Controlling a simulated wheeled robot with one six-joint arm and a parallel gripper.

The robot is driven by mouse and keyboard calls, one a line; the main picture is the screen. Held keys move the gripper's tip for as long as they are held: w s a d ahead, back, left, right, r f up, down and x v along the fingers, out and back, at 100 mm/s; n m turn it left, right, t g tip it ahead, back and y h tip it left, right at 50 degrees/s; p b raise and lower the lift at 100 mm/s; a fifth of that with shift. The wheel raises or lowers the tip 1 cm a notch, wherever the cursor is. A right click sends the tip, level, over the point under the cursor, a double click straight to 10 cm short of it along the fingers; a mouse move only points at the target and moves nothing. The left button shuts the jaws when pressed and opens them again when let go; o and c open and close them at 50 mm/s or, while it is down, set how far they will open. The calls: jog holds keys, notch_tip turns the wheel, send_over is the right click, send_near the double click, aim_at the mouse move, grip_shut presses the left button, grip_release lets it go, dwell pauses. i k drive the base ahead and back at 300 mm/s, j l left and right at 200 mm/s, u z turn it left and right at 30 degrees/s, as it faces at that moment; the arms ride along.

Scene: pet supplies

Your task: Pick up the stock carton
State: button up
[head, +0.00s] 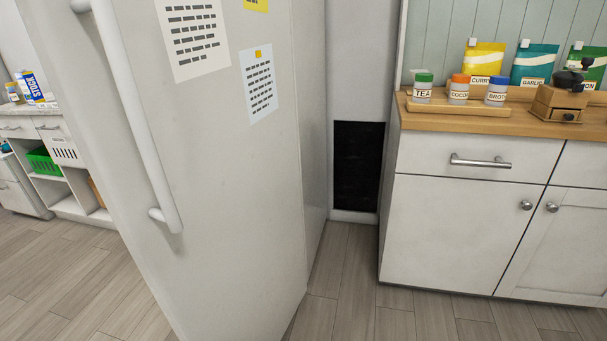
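The stock carton (32,86) is small and far off at the left edge of the head view. It is blue and white with lettering that reads STOCK, and it stands tilted in the picture on a grey-topped counter (38,110). A small jar (13,93) stands to its left, and a pale item lies close at its right. My gripper is not in view, so what it holds cannot be seen.
A tall white fridge-like cabinet (225,170) with a long handle (135,110) fills the near left-middle. A wooden counter (440,120) at right holds jars, pouches and a grinder (565,98). A green basket (43,161) sits below the far counter. Bare floor (60,270) shows at lower left.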

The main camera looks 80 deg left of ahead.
aim_at(28, 82)
jog(key=l+u, duration=0.1)
jog(key=u, duration=0.3)
jog(key=i+l+u, duration=0.1)
jog(key=u, duration=0.25)
jog(key=l+u, duration=0.15)
jog(key=u, duration=0.25)
jog(key=l+u, duration=0.15)
jog(key=u, duration=0.2)
jog(key=i+j+u, duration=0.1)
jog(key=u, duration=0.25)
jog(key=i+u, duration=0.35)
jog(key=i+j+u, duration=0.1)
jog(key=u, duration=0.25)
jog(key=k+u, duration=0.3)
jog(key=i+u, duration=0.1)
jog(key=u, duration=0.3)
jog(key=i+u, duration=0.1)
jog(key=u, duration=0.25)
jog(key=l+u, duration=0.1)
jog(key=u, duration=0.3)
jog(key=i+j, duration=1.5)
jog(key=j, duration=0.15)
jog(key=i+l+z, duration=0.05)
